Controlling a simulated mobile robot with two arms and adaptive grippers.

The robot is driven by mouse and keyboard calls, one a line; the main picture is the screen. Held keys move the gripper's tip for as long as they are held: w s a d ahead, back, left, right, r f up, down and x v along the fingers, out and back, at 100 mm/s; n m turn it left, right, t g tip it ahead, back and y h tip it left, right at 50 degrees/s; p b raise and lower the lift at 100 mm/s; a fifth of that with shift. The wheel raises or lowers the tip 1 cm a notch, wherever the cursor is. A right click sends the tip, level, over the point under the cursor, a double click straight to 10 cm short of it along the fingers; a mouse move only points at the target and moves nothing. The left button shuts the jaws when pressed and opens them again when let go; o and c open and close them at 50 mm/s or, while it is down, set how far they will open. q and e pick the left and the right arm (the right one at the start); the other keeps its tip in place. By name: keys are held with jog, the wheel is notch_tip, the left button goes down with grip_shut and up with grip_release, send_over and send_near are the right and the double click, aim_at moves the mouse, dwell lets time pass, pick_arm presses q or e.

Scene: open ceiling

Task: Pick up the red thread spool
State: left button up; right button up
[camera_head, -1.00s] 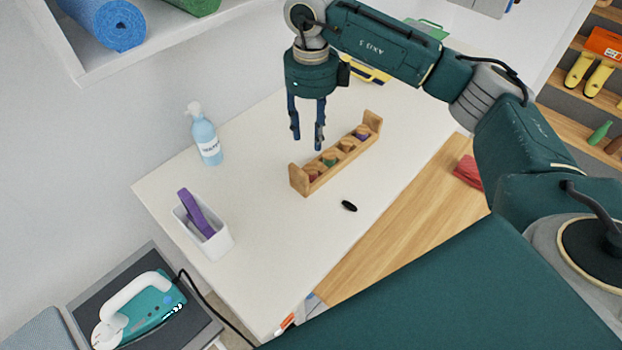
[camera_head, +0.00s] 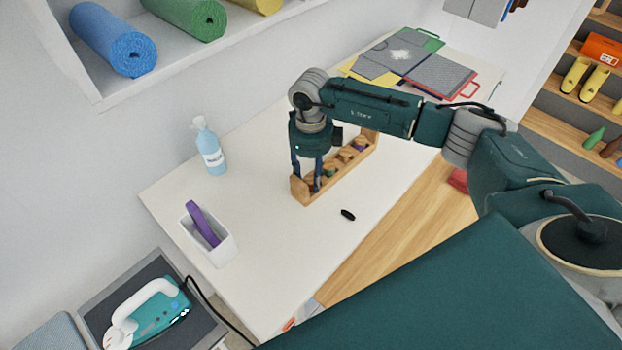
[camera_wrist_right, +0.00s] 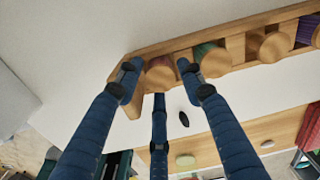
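A wooden rack (camera_head: 355,165) stands on the white table and holds several thread spools in a row. In the right wrist view the red spool (camera_wrist_right: 158,64) sits in the rack's end place, its wooden end facing the camera. My right gripper (camera_head: 306,188) is lowered over that near end of the rack. In the wrist view its blue fingers (camera_wrist_right: 156,78) are spread, with one on each side of the red spool and a third below it; contact is unclear. A green spool (camera_wrist_right: 206,49) is beside it. My left gripper is not in view.
A small black object (camera_head: 348,215) lies on the table in front of the rack.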

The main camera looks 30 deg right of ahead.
jog(key=shift+f, duration=0.15)
jog(key=shift+c, duration=1.1)
jog(key=c, duration=0.5)
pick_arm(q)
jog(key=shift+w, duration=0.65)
pick_arm(e)
jog(key=shift+w+r, duration=0.1)
jog(key=shift+r, duration=0.1)
